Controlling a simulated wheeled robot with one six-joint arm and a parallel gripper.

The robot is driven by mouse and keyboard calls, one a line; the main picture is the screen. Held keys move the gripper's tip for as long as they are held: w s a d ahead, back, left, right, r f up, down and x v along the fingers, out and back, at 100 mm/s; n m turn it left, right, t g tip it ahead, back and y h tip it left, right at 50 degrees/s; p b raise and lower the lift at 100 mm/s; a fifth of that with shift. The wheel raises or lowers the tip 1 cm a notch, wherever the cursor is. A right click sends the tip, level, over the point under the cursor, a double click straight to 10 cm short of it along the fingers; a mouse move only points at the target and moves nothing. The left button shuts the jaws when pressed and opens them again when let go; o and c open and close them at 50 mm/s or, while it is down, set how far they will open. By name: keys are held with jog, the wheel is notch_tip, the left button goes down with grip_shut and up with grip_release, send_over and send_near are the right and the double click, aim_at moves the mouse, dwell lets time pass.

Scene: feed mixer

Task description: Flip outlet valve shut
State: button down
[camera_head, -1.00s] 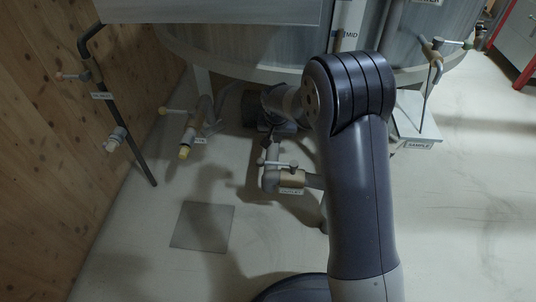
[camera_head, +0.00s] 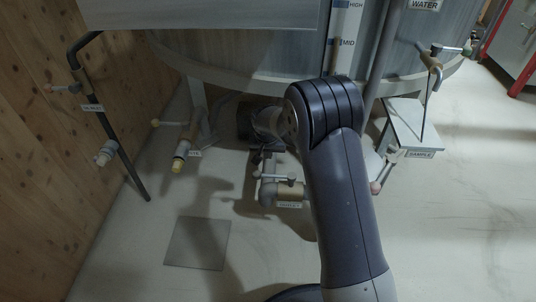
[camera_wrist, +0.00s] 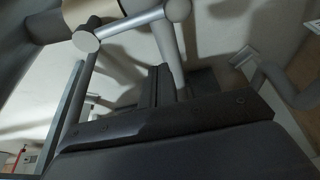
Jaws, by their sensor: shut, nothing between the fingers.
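The likely outlet valve (camera_head: 286,193) has a tan body on a grey pipe, low under the tank in the head view. Its label is too small to read surely. A light bar handle (camera_head: 276,178) lies across just above the body, roughly along it. In the wrist view a grey bar handle (camera_wrist: 132,24) with round knobs crosses the top, beside a tan cylinder (camera_wrist: 92,10). My gripper (camera_wrist: 164,80) is shut and empty, with its dark fingers below the bar. I cannot tell whether they touch it. In the head view my fingertips are hard to make out behind the valve.
A yellow-tipped valve (camera_head: 182,150) is to the left, and a black pipe (camera_head: 118,145) stands by the wooden wall. The sample shelf (camera_head: 412,125) is at the right. A grey floor plate (camera_head: 197,243) lies at lower left, with bare floor around it.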

aim_at(274, 176)
jog(key=f+b, duration=0.1)
jog(key=f, duration=0.1)
jog(key=f+b, duration=0.1)
jog(key=f, duration=0.1)
jog(key=f+b, duration=0.1)
jog(key=f, duration=0.1)
jog(key=shift+s+f, duration=0.1)
jog(key=shift+s, duration=0.15)
jog(key=shift+s+r+b, duration=0.2)
jog(key=shift+s+b, duration=0.15)
jog(key=shift+s, duration=0.3)
